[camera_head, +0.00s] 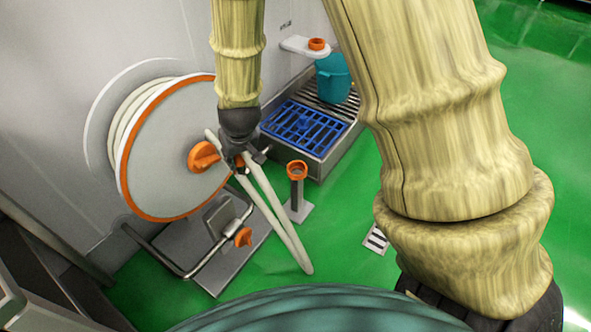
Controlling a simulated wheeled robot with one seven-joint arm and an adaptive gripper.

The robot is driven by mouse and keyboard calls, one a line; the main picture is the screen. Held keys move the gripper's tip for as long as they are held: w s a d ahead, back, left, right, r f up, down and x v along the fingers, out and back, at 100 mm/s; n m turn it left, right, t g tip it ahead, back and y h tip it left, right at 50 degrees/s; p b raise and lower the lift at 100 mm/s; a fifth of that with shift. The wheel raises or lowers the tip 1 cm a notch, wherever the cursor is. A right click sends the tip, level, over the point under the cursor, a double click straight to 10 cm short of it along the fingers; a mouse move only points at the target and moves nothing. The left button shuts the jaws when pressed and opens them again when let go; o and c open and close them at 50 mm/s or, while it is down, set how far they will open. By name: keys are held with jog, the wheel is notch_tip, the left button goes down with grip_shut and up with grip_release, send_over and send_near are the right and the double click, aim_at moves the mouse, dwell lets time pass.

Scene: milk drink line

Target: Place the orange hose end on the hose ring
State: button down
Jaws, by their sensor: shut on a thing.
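My gripper (243,158) points down in front of the hose reel and is shut on the orange hose end (239,160), which is mostly hidden by the fingers. The off-white hose (278,222) hangs in a long narrow loop from the gripper and the reel side, its bottom near the green floor. A short post (298,193) with an orange ring (297,170) on top stands to the right of the hose, apart from it. Another orange ring-like piece (317,44) sits on a white wall bracket (300,46) farther back. I cannot tell which one is the hose ring.
The hose reel (160,165) with an orange knob (203,156) is on the left wall. A blue grate (303,128) and a teal bucket (333,80) are behind the post. A metal pipe with an orange valve knob (243,237) stands low in front. Green floor is clear on the right.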

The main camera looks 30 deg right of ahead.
jog(key=s+d+f+m+g+h+p, duration=0.1)
jog(key=s+d+f+m, duration=0.25)
jog(key=d+f, duration=0.65)
jog(key=s+d+f+m+h+p, duration=0.1)
jog(key=s+d+f+m, duration=0.35)
jog(key=d, duration=0.75)
jog(key=shift+n, duration=0.7)
jog(key=shift+w+d+f+b, duration=0.2)
jog(key=shift+w+f+b, duration=0.85)
jog(key=shift+w, duration=1.4)
jog(key=shift+w+d+f+b, duration=0.2)
jog(key=shift+w+f+b, duration=0.25)
jog(key=shift+w+f, duration=1.55)
jog(key=shift+w+d+f+b, duration=0.2)
jog(key=shift+w+f+b, duration=0.6)
jog(key=shift+w, duration=2.15)
jog(key=shift+f, duration=0.1)
jog(key=c, duration=1)
grip_release()
jog(key=shift+c, duration=0.2)
